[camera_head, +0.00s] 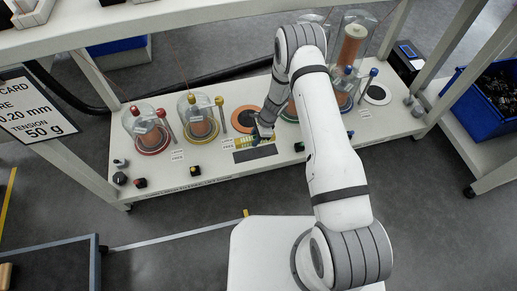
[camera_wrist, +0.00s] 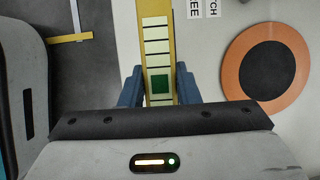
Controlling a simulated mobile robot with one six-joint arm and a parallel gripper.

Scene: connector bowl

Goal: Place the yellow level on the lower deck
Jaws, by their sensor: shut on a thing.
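The yellow level (camera_wrist: 157,50) is a long yellow bar with a row of pale cells and one dark green square. It lies between the two blue fingers of my gripper (camera_wrist: 158,88), which is shut on it. In the head view the yellow level (camera_head: 242,142) shows small beside my gripper (camera_head: 258,136), at the front of the white lower deck (camera_head: 290,160). A dark rectangular patch (camera_head: 256,154) lies on the deck just in front of it. I cannot tell whether the level touches the deck. My arm hides part of the deck behind.
Glass-domed spools with a red base (camera_head: 152,146) and a yellow base (camera_head: 200,130) stand left on the deck. An orange ring with a black centre (camera_wrist: 266,61) lies right of the level. Knobs line the deck's front edge. A blue bin (camera_head: 488,105) stands far right.

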